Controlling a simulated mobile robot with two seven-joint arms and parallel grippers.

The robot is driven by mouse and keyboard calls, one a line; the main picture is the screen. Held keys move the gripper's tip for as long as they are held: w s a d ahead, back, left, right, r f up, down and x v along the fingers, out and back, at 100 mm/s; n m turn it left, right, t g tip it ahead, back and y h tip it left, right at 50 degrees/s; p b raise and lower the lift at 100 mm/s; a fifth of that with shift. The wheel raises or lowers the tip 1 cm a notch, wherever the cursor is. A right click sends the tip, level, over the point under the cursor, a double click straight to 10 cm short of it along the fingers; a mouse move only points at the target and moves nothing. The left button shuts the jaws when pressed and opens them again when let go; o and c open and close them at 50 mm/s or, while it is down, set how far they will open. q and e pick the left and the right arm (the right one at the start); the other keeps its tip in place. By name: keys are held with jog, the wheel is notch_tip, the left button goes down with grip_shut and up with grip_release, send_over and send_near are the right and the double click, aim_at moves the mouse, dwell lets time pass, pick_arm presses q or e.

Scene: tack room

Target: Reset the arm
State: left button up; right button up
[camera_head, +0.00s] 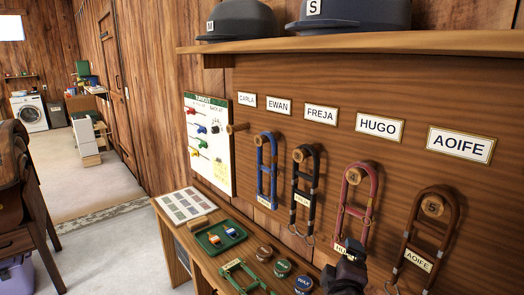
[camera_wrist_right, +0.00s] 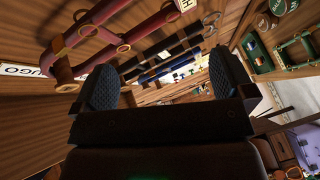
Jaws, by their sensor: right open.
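My right gripper (camera_head: 350,250) is in the lower right of the head view, in front of the lower end of the red halter (camera_head: 372,195). In the right wrist view its two padded fingers (camera_wrist_right: 165,85) stand wide apart with nothing gripped between them. The red halter hangs on the peg under the HUGO plate (camera_head: 380,127) and also crosses the upper left of the wrist view (camera_wrist_right: 120,40). Its name tag is partly hidden by the gripper. I cannot tell whether the gripper touches it. My left gripper is not in view.
A blue halter (camera_head: 260,170), a black halter (camera_head: 294,190) and a brown halter (camera_head: 404,250) hang on neighbouring pegs. The peg (camera_head: 238,128) under CARLA is bare. A green halter (camera_head: 232,268), a green tray (camera_head: 205,246) and tins (camera_head: 283,267) are on the bench below. A shelf (camera_head: 380,42) with helmets juts out above.

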jog(key=s+d+f+m+g+y, duration=0.2)
jog(key=s+d+f+m, duration=0.2)
jog(key=s+f, duration=0.8)
jog(key=s+d+f+m+g+y, duration=0.2)
jog(key=s+d+f+m, duration=0.3)
jog(key=s+f, duration=0.6)
jog(key=shift+s+d+f+m, duration=0.15)
jog(key=shift+s+f+m, duration=0.25)
jog(key=shift+s+m, duration=0.25)
